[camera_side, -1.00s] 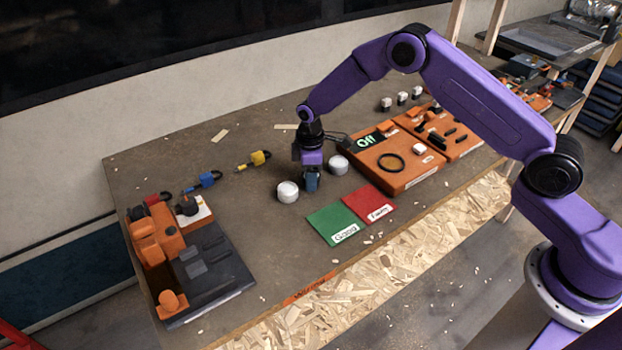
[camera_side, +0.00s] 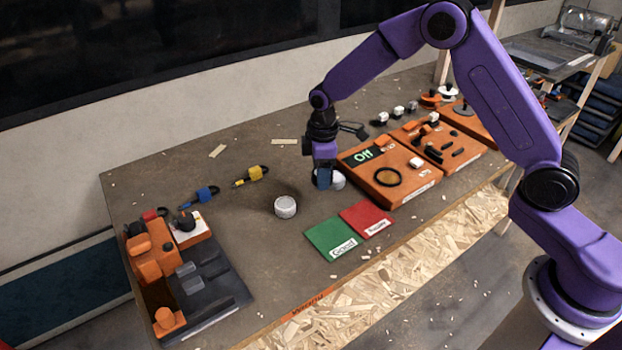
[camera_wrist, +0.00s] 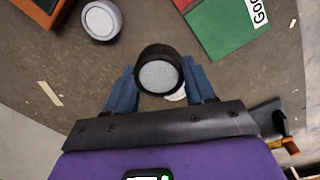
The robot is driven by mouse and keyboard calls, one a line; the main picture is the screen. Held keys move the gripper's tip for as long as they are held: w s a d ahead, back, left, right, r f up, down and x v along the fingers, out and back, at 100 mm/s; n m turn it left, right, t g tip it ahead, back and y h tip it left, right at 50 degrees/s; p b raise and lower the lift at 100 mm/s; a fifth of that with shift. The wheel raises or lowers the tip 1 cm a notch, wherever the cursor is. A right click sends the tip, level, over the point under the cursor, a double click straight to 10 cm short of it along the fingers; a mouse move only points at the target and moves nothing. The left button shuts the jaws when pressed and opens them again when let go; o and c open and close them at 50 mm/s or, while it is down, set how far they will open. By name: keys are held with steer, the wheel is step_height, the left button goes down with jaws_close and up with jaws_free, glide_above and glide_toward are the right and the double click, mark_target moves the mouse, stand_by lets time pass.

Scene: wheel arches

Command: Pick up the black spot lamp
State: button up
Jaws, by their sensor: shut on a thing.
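The black spot lamp (camera_wrist: 160,73) is a short dark cylinder with a pale grey round face, seen in the wrist view. My gripper (camera_wrist: 160,80) is shut on it, with a blue finger on each side. In the side view my gripper (camera_side: 323,180) points down over the table and overlaps a white spot lamp (camera_side: 338,180); the black lamp cannot be made out there. Another white spot lamp (camera_side: 285,206) stands to the left. One white lamp (camera_wrist: 101,20) shows at the wrist view's upper left, and a white edge peeks out behind the black lamp.
Green (camera_side: 331,238) and red (camera_side: 367,218) mats lie in front. An orange "Off" board (camera_side: 400,190) with a black ring is to the right.

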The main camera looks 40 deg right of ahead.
steer(key=s+d+r, duration=0.2)
steer(key=s+r, duration=0.2)
steer(key=s, duration=0.5)
glide_above(387, 178)
step_height(387, 178, down, 3)
steer(key=shift+s+r, duration=0.1)
steer(key=shift+f, duration=2.75)
